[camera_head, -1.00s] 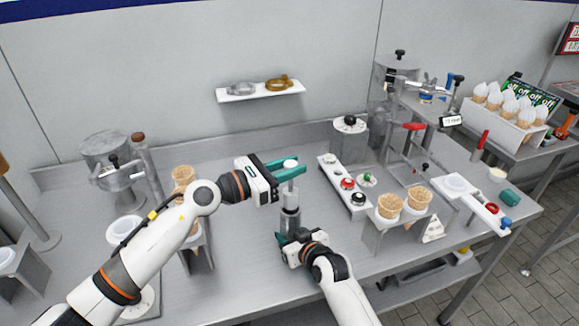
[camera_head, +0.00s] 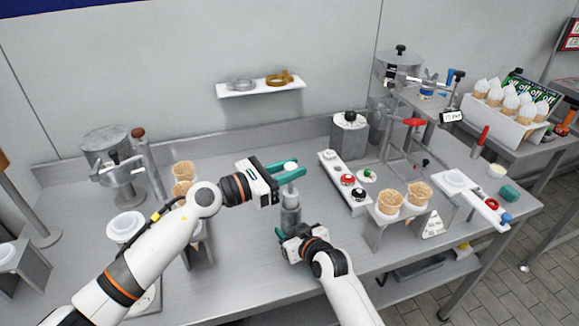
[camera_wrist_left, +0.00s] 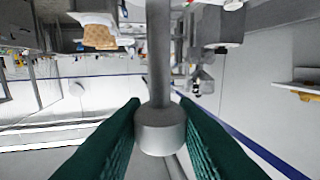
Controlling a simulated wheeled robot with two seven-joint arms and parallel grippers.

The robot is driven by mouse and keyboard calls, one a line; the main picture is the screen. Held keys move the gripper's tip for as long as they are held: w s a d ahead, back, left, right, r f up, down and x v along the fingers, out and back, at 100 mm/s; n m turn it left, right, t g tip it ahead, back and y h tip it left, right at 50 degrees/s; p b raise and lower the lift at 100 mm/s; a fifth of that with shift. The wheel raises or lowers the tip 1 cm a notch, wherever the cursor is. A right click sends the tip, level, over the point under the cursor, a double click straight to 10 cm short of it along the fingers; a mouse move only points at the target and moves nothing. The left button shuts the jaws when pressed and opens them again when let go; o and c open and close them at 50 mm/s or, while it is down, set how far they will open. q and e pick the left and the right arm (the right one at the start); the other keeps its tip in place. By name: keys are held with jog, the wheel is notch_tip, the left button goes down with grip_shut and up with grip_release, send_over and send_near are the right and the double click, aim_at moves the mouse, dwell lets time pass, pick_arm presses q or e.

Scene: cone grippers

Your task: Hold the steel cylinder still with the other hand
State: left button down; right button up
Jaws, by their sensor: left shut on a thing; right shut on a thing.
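The steel cylinder (camera_head: 291,217) stands upright on the counter near the middle of the head view, with a narrower neck and a pale round top (camera_head: 290,166). My left gripper (camera_head: 288,172) has its green fingers shut on this top part. In the left wrist view the fingers (camera_wrist_left: 160,132) press on both sides of a round grey knob (camera_wrist_left: 160,140) with a rod running from it. My right gripper (camera_head: 283,233) is lower and is shut on the cylinder's lower body from the front. Its fingertips are mostly hidden.
A white panel with red and black knobs (camera_head: 346,183) lies right of the cylinder. A stand with two waffle cones (camera_head: 404,199) is further right. More cones (camera_head: 183,178) stand behind my left arm. Bare counter lies behind the cylinder.

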aim_at(284, 196)
pick_arm(q)
jog(key=shift+f, duration=3.65)
jog(key=c, duration=1.1)
grip_release()
jog(key=shift+o, duration=0.2)
notch_tip(284, 196, up, 10)
jog(key=shift+f, duration=0.1)
pick_arm(e)
jog(key=o, duration=1.8)
jog(key=shift+o, duration=0.2)
